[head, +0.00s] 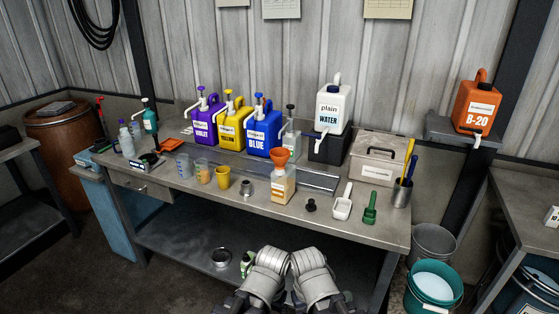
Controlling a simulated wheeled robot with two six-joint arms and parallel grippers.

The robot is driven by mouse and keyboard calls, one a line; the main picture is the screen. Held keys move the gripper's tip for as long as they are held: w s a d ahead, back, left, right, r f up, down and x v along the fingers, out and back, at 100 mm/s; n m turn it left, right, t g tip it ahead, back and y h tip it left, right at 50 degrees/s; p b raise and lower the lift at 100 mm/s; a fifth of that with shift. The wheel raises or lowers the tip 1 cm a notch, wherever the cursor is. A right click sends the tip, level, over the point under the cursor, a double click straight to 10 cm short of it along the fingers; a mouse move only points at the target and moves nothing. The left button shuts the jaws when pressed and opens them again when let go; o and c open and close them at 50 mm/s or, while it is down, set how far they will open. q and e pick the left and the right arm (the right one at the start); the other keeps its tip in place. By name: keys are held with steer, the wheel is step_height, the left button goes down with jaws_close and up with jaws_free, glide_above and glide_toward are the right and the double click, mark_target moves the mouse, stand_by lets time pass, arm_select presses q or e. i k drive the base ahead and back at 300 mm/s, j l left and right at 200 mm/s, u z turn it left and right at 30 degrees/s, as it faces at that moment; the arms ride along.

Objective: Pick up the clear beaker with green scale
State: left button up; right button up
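No clear beaker with a plainly readable green scale shows on the bench. A clear beaker (184,165) with bluish marks stands at the bench's left front. Beside it is a clear beaker (203,172) with orange-yellow marks or contents, too small to tell. A small white and green item (246,263) is low down, by the lower shelf, partly hidden behind my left arm; I cannot tell whether it is a beaker. My two arms show at the bottom centre, close together, in front of the bench. I cannot make out either gripper's fingers.
On the bench (380,228) stand a yellow cup (223,177), a bottle with an orange funnel (282,183), a white scoop (343,204) and a green scoop (370,208). Violet, yellow and blue pump canisters (262,138) stand behind. A teal bucket (432,288) is right, on the floor.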

mark_target(201, 167)
steer(key=j+z, duration=0.3)
steer(key=j, duration=0.15)
steer(key=j+z, duration=0.25)
steer(key=j, duration=0.25)
steer(key=k+j+z, duration=0.1)
steer(key=j+z, duration=0.2)
steer(key=j, duration=0.15)
steer(key=k+j+z, duration=0.25)
steer(key=j, duration=0.2)
steer(key=i+j, duration=0.45)
steer(key=j, duration=0.1)
